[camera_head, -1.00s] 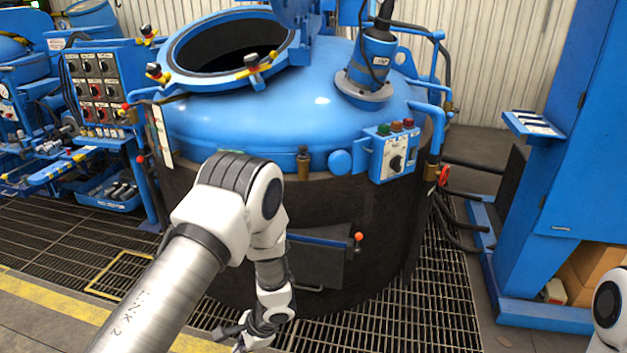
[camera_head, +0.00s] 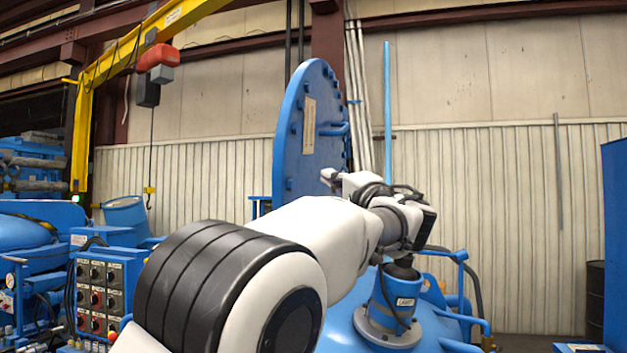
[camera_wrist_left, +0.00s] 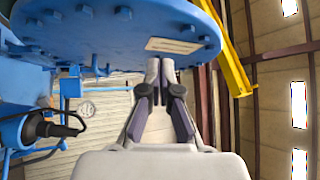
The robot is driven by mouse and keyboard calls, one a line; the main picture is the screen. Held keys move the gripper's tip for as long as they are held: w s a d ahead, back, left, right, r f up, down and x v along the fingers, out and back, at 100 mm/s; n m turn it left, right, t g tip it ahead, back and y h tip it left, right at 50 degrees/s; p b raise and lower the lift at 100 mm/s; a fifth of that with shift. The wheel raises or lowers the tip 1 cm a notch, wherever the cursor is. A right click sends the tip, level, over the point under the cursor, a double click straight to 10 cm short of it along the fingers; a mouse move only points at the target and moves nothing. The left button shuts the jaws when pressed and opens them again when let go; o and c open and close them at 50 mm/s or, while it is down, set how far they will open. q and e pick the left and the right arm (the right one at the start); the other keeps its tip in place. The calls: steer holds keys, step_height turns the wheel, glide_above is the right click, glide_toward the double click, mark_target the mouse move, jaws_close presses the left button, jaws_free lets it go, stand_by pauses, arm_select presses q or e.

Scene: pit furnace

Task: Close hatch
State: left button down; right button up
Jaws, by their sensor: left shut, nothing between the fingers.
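The hatch (camera_head: 296,140) is a round blue lid with bolts around its rim, standing upright and open above the blue furnace top (camera_head: 345,335). My left gripper (camera_head: 328,176) is raised at the right part of the hatch, with its fingers close to the lid; I cannot tell whether they touch. In the left wrist view the hatch (camera_wrist_left: 110,35) fills the upper part, with a pale label plate on it. The left gripper (camera_wrist_left: 160,65) is shut and empty there, its tips at the lid's lower edge. The furnace opening is hidden. My right gripper is out of view.
A blue motor unit (camera_head: 395,290) stands on the furnace top below my left forearm. A control panel (camera_head: 100,295) is at the lower left. A yellow crane (camera_head: 120,65) with a red hoist (camera_head: 157,57) is at the upper left. A blue cabinet (camera_head: 615,240) stands at the right edge.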

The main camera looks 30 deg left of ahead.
arm_select(q)
steer(key=p, duration=0.4)
glide_toward(288, 165)
steer(key=w+r, duration=0.1)
steer(key=w, duration=0.3)
steer(key=a+p, duration=0.1)
steer(key=a+r+p, duration=0.1)
steer(key=s+a+p, duration=0.1)
steer(key=a, duration=0.1)
steer(key=shift+a+r, duration=0.15)
steer(key=shift+r, duration=0.15)
steer(key=shift+a+f, duration=0.1)
steer(key=shift+a, duration=0.25)
steer(key=shift+w+a+f, duration=0.1)
steer(key=shift+f, duration=0.05)
